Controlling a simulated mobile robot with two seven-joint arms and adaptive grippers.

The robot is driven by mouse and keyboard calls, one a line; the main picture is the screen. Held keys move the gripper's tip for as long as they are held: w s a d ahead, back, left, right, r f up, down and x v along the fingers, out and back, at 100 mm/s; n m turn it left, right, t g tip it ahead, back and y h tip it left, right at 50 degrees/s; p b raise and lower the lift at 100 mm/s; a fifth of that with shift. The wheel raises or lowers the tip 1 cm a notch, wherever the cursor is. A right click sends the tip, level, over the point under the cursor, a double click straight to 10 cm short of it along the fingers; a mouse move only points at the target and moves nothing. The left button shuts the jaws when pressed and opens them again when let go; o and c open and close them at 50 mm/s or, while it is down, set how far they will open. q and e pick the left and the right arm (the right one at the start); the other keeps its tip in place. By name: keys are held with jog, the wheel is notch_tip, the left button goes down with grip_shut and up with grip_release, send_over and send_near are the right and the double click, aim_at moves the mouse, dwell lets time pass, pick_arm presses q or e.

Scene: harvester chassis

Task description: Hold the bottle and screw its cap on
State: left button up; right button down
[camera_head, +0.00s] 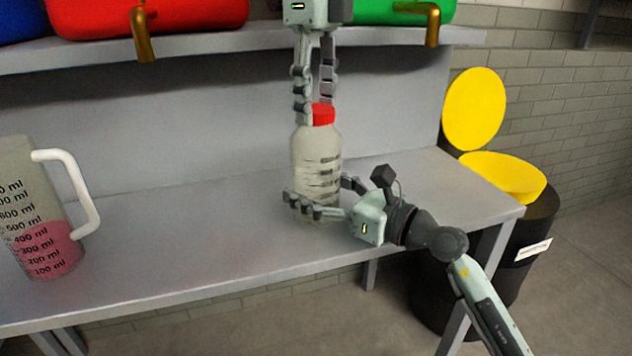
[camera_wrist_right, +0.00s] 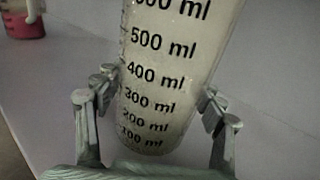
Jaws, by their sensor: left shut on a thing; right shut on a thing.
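The bottle (camera_head: 316,160) is clear with dark volume marks and stands upright over the grey table. Its red cap (camera_head: 323,114) is at the top of the neck; whether it is threaded on cannot be told. My left gripper (camera_head: 311,116) comes down from above and is shut on the cap. My right gripper (camera_head: 318,207) is shut around the lower part of the bottle from the right. The right wrist view shows the bottle (camera_wrist_right: 158,85) between the two fingers of my right gripper (camera_wrist_right: 160,105), with marks from 100 ml upward.
A measuring jug (camera_head: 40,215) with pink liquid and a white handle stands at the left of the table (camera_head: 190,260). A shelf with red (camera_head: 150,15) and green (camera_head: 400,10) containers with brass taps is above. A black bin with a yellow lid (camera_head: 500,175) stands at the right.

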pick_arm(q)
jog(key=m, duration=0.5)
jog(key=o, duration=1.3)
jog(key=shift+r, duration=2.25)
jog(key=shift+c, duration=0.3)
notch_tip(320, 180, up, 4)
jog(key=n, duration=0.5)
jog(key=shift+f+n, duration=0.25)
jog(key=shift+n, duration=0.05)
